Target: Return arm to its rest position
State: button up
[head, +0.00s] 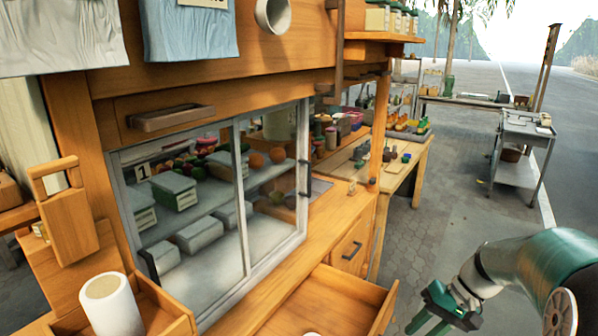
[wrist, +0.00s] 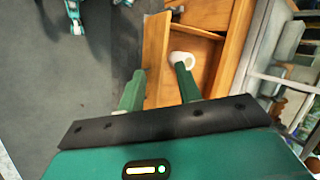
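My gripper (head: 438,310) hangs at the lower right of the head view, out to the right of the wooden stall and apart from it. In the wrist view, the two green fingers of my gripper (wrist: 158,72) stand apart with nothing between them. Behind the fingers is an open wooden drawer (wrist: 208,62) with a white round object (wrist: 186,57) in it. The drawer also shows in the head view (head: 335,300). My teal and grey arm reaches in from the right edge.
The stall has a sliding glass cabinet (head: 200,190) with boxes and fruit. A white cylinder (head: 112,305) stands in a wooden box at lower left. A wooden side table (head: 405,170) and a grey cart (head: 525,130) stand farther off. The pavement (head: 440,215) between them is clear.

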jog(key=s+a+r+n+t+h, duration=0.1)
jog(key=s+a+r+t+h, duration=0.2)
jog(key=s+a+r, duration=0.2)
jog(key=s+a+r+n+t+h, duration=0.1)
jog(key=s+a+r+t+h, duration=0.1)
jog(key=s+a+r, duration=0.3)
jog(key=s+h, duration=0.1)
jog(key=s, duration=0.3)
jog(key=shift+s+a+r+t, duration=0.3)
jog(key=shift+s+a+t, duration=0.05)
jog(key=shift+t, duration=0.05)
